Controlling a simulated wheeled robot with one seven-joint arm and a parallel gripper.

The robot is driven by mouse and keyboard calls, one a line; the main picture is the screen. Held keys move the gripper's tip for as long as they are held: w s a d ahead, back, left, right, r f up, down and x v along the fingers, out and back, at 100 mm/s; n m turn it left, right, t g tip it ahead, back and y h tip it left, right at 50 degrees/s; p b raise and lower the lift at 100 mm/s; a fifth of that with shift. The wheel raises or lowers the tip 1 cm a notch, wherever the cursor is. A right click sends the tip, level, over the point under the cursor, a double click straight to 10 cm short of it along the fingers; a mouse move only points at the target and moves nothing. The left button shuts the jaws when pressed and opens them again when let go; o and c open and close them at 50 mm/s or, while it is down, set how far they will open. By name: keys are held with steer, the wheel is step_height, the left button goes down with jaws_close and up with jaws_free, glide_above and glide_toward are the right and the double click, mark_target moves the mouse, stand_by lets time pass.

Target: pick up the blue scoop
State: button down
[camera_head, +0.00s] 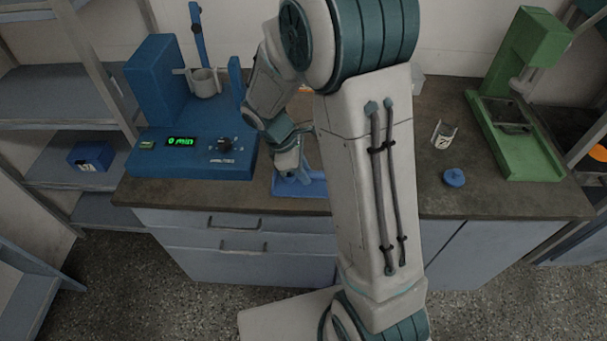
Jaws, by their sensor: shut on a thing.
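The blue scoop (300,186) lies low at the counter's front, left of my forearm, and only part of it shows. My gripper (291,172) points down at it and is shut on a part of the scoop. My arm hides the right side of the scoop. I cannot tell whether the scoop still touches the counter.
The brown counter (440,195) carries a blue sieve shaker (192,158) at left, reading "0 min". At right are a small labelled jar (443,135), a round blue lid (454,177) and a green press (530,120). Shelves with a small blue box (92,156) stand at far left.

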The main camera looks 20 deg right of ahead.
step_height(320, 180, up, 2)
steer(key=shift+w+r, duration=0.1)
steer(key=shift+r, duration=0.05)
steer(key=s+d+r, duration=0.5)
steer(key=d+r, duration=0.1)
steer(key=d, duration=0.4)
steer(key=shift+d+r, duration=0.35)
steer(key=c, duration=1.8)
jaws_free()
steer(key=c, duration=2.6)
jaws_free()
